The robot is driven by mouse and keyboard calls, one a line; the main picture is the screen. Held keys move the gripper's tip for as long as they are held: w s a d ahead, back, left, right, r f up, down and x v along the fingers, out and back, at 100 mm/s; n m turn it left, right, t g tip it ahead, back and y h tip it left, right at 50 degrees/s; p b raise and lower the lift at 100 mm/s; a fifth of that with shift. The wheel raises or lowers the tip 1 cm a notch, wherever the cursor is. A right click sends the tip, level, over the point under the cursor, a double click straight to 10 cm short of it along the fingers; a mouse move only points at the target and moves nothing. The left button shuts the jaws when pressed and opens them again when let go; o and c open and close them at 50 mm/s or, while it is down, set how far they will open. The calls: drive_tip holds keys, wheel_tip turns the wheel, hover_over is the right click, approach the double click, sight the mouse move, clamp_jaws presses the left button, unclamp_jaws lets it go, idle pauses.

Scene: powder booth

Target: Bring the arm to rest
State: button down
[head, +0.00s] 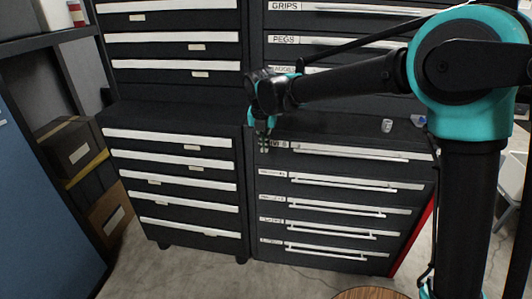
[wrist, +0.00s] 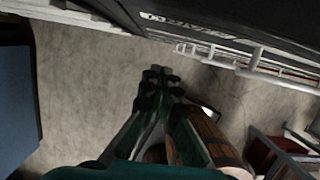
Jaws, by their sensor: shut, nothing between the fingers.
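My arm reaches from the right side of the head view toward the left, with its forearm nearly level. My gripper (head: 263,148) hangs from the arm's end, pointing down in front of the upper edge of the right-hand drawer cabinet (head: 345,187). In the wrist view my gripper (wrist: 160,74) has its dark fingertips together over the concrete floor, with nothing between them. I cannot tell how far it is from the cabinet front.
Another black drawer cabinet (head: 180,185) stands to the left. Boxes (head: 70,150) sit on a shelf beside a blue panel (head: 35,215). A round wooden top (head: 368,293) shows at the bottom edge. Grey floor (head: 205,277) lies open before the cabinets.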

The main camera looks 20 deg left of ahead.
drive_tip(key=shift+v, duration=2.3)
drive_tip(key=w+d+f+m, duration=0.2)
drive_tip(key=d+m, duration=0.4)
drive_tip(key=d, duration=0.5)
drive_tip(key=w+d+f+m, duration=0.1)
drive_tip(key=d+f+m, duration=0.2)
drive_tip(key=d+m, duration=0.55)
drive_tip(key=w+d+f+m, duration=0.2)
drive_tip(key=d+m, duration=0.3)
drive_tip(key=d, duration=0.8)
drive_tip(key=s+d+f+m, duration=0.5)
drive_tip(key=s+d+m, duration=0.2)
drive_tip(key=d+m, duration=0.3)
drive_tip(key=s+d+f+m+t, duration=0.1)
drive_tip(key=s+d+f+m, duration=0.4)
drive_tip(key=s+d+m, duration=0.3)
drive_tip(key=d+m, duration=0.1)
drive_tip(key=d, duration=0.1)
drive_tip(key=shift+d+f+m+h, duration=0.25)
drive_tip(key=shift+d+m+h, duration=0.1)
drive_tip(key=shift+h, duration=0.05)
